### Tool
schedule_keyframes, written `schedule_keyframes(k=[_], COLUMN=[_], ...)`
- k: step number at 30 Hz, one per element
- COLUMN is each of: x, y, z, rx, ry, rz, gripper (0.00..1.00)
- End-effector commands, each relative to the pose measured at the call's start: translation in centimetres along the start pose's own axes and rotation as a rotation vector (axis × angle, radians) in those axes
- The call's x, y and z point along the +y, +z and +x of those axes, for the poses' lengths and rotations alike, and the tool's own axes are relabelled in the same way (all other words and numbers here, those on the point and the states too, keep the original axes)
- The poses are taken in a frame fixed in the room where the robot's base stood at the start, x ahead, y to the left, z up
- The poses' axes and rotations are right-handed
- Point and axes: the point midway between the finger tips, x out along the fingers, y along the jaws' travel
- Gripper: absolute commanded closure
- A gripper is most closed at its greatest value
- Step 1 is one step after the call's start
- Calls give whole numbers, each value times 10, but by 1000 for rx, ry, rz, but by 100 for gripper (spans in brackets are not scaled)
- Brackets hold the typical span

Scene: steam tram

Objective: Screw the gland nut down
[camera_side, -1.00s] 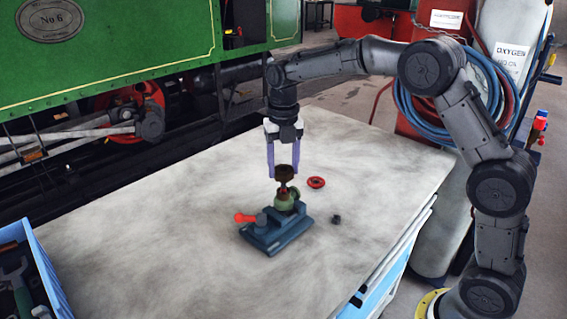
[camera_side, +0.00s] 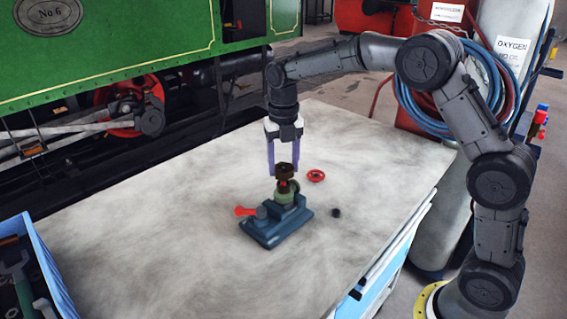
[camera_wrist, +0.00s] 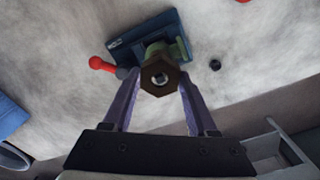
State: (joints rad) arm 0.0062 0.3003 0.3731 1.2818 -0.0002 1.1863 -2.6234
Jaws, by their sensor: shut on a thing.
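The brown hexagonal gland nut (camera_side: 284,170) sits over the top of the green valve body (camera_side: 284,196), around its upright stem. My gripper (camera_side: 284,170) points straight down from above, its two purple fingers shut on the nut. In the wrist view the nut (camera_wrist: 160,75) lies between the fingertips, with the stem end showing in its hole. The green valve body is held in a blue vise (camera_side: 275,228) with a red-handled lever (camera_side: 244,211) at its left. A short red band shows just below the nut. Whether the threads are engaged is hidden.
A red handwheel (camera_side: 316,175) lies on the table (camera_side: 150,215) behind and right of the vise. A small black part (camera_side: 336,212) lies to the right. A blue tool bin (camera_side: 45,275) stands at the front left.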

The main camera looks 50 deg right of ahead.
Motion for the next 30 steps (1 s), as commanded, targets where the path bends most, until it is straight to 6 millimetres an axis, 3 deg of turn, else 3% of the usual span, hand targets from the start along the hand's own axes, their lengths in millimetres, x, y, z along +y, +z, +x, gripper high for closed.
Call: schedule_keyframes(k=[30], x=[0], y=[0], z=[19], rx=[0], ry=[0], rz=[0], gripper=[95])
